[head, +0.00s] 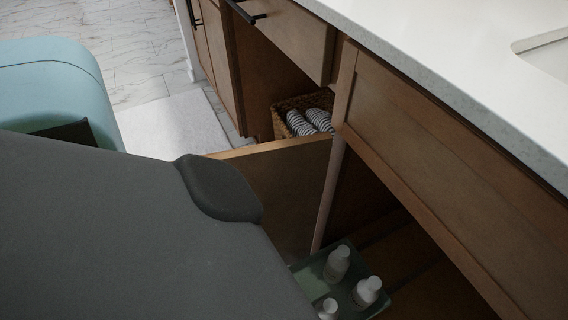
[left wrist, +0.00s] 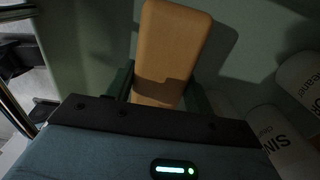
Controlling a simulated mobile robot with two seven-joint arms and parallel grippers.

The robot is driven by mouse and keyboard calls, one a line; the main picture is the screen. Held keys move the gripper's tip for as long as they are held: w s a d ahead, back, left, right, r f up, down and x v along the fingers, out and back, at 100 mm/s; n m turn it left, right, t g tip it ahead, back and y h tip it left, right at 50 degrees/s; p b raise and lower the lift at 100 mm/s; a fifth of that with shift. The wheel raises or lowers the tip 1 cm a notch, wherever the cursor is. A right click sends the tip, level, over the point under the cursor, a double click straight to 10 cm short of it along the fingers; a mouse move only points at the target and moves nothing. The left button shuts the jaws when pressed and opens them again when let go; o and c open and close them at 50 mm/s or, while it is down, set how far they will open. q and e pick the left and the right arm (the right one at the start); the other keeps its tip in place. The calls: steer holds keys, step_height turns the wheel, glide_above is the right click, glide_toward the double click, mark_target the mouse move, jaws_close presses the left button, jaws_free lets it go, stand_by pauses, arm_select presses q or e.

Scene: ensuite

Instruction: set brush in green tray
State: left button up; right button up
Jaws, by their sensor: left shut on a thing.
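The green tray (head: 312,271) sits low in the open cabinet in the head view, with white bottles standing in it. My arm covers its left part. In the left wrist view the tray's green surface (left wrist: 90,45) fills the background. My left gripper (left wrist: 160,92) is shut on the brush (left wrist: 172,45), of which a tan, block-like part shows between the fingers. The brush is over the tray's green surface; I cannot tell whether it touches it. The left gripper is hidden behind my arm in the head view. My right gripper is not in view.
White bottles (head: 337,263) stand in the tray, close to the right of my gripper in the left wrist view (left wrist: 282,140). An open cabinet door (head: 285,190) stands beside the tray. The countertop (head: 440,70) overhangs at right. A basket with striped towels (head: 318,119) is farther back.

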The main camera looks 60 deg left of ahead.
arm_select(q)
steer(key=shift+f, duration=0.1)
steer(key=o, duration=1)
steer(key=shift+r+p, duration=2.1)
steer(key=shift+r, duration=1.8)
